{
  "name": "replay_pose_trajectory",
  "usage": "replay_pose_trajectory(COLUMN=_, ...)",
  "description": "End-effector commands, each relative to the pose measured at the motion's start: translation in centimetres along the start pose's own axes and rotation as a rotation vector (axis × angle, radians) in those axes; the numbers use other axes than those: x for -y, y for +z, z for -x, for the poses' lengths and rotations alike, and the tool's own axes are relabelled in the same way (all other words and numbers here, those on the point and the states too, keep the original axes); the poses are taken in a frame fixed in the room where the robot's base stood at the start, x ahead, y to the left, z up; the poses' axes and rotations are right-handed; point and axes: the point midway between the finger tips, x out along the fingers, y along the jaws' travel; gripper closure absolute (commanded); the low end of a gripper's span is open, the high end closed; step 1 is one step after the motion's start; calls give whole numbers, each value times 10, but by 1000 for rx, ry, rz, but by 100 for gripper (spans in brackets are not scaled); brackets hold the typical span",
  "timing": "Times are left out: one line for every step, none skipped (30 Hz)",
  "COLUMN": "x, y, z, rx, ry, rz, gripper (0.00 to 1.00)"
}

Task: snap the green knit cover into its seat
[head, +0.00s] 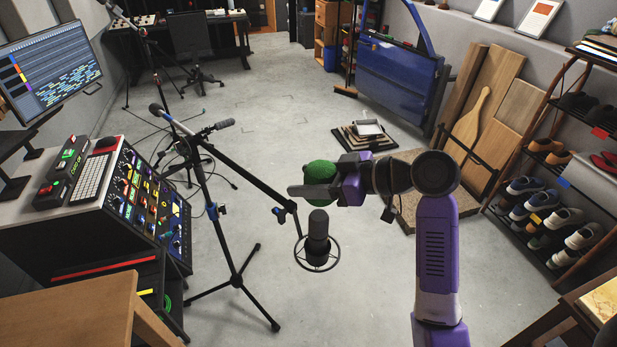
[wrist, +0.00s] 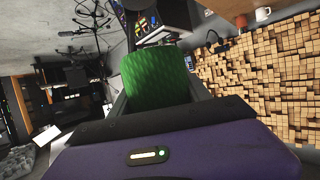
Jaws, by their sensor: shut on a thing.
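The green knit cover (head: 321,171) is a rounded green piece between the fingers of my gripper (head: 310,187). My gripper is shut on it and holds it up in the air. In the wrist view the cover (wrist: 160,78) fills the space between the fingers, its knit ribs showing. A dark microphone (head: 318,232) stands upright in a ring mount (head: 317,258) on a boom stand. In the head view it is just below the cover, with its top close under the fingers. I cannot tell the exact gap or depth between them. The underside of the cover is hidden.
The boom stand (head: 228,235) reaches in from the left, its legs on the floor. A mixing console (head: 145,205) is at the left. A shoe rack (head: 545,190) is at the right, and wooden boards (head: 485,105) lean behind. Open floor (head: 260,120) lies beyond.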

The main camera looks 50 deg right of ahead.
Motion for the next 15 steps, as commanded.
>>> replay_pose_trajectory(x=0, y=7, z=-3, rx=0, ry=0, rz=-1, gripper=82)
replay_pose_trajectory(x=0, y=9, z=-4, rx=0, ry=0, rz=-1, gripper=82)
replay_pose_trajectory(x=0, y=12, z=-5, rx=0, ry=0, rz=-1, gripper=82)
replay_pose_trajectory(x=0, y=15, z=-6, rx=0, ry=0, rz=-2, gripper=82)
replay_pose_trajectory(x=0, y=17, z=-7, rx=0, ry=0, rz=-2, gripper=82)
replay_pose_trajectory(x=0, y=21, z=-8, rx=0, ry=0, rz=-2, gripper=82)
replay_pose_trajectory(x=0, y=23, z=-10, rx=0, ry=0, rz=-2, gripper=82)
replay_pose_trajectory(x=0, y=26, z=-11, rx=0, ry=0, rz=-2, gripper=82)
replay_pose_trajectory(x=0, y=29, z=-12, rx=0, ry=0, rz=-1, gripper=82)
replay_pose_trajectory(x=0, y=32, z=-13, rx=0, ry=0, rz=-1, gripper=82)
replay_pose_trajectory(x=0, y=34, z=-14, rx=0, ry=0, rz=-1, gripper=82)
replay_pose_trajectory(x=0, y=37, z=-15, rx=0, ry=0, rz=-1, gripper=82)
replay_pose_trajectory(x=0, y=38, z=-16, rx=0, ry=0, rz=0, gripper=82)
replay_pose_trajectory(x=0, y=40, z=-17, rx=0, ry=0, rz=0, gripper=82)
replay_pose_trajectory(x=0, y=42, z=-17, rx=0, ry=0, rz=0, gripper=82)
